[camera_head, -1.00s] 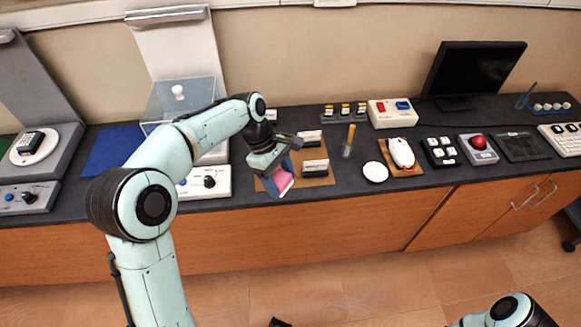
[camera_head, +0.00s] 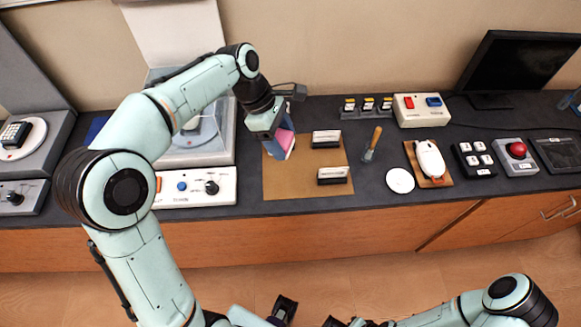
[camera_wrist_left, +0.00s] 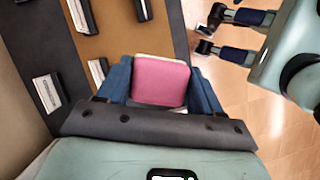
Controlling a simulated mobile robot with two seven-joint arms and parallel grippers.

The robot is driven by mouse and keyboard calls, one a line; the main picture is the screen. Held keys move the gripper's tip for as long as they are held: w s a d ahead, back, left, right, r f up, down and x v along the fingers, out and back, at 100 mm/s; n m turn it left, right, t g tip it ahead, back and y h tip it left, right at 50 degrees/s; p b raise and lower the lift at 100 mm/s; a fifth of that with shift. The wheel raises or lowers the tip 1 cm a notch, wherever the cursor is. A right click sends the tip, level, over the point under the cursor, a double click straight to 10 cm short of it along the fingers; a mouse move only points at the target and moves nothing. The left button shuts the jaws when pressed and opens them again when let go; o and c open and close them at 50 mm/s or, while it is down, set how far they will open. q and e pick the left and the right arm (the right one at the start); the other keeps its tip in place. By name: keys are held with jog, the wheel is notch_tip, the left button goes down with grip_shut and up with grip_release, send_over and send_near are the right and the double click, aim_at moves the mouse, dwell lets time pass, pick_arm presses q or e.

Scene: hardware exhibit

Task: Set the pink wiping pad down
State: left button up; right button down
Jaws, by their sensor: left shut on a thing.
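The pink wiping pad (camera_wrist_left: 160,82) has a pale edge and sits between the blue fingers of my left gripper (camera_wrist_left: 160,88) in the left wrist view. In the head view, my left gripper (camera_head: 282,143) is shut on the pad (camera_head: 290,148), with its fingers pointing down over the back-left part of the brown mat (camera_head: 300,184). Its fingers hide part of the pad, and I cannot tell whether the pad touches the mat. My right gripper (camera_wrist_left: 222,34) shows in the left wrist view, its two fingers apart and empty over the floor.
Two dark blocks with white tops (camera_head: 326,138) (camera_head: 333,175) stand on the mat, right of the pad. A wooden-handled brush (camera_head: 372,144), a white disc (camera_head: 400,180) and a white mouse-shaped thing (camera_head: 430,158) lie further right. The mat's front middle is clear.

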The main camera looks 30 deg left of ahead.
aim_at(288, 183)
pick_arm(q)
notch_tip(288, 183, down, 17)
jog(key=shift+r+b, duration=0.2)
jog(key=shift+b, duration=0.95)
jog(key=shift+f, duration=0.15)
jog(key=o, duration=1.1)
jog(key=p+v, duration=0.1)
jog(key=v, duration=1.1)
jog(key=shift+p, duration=0.35)
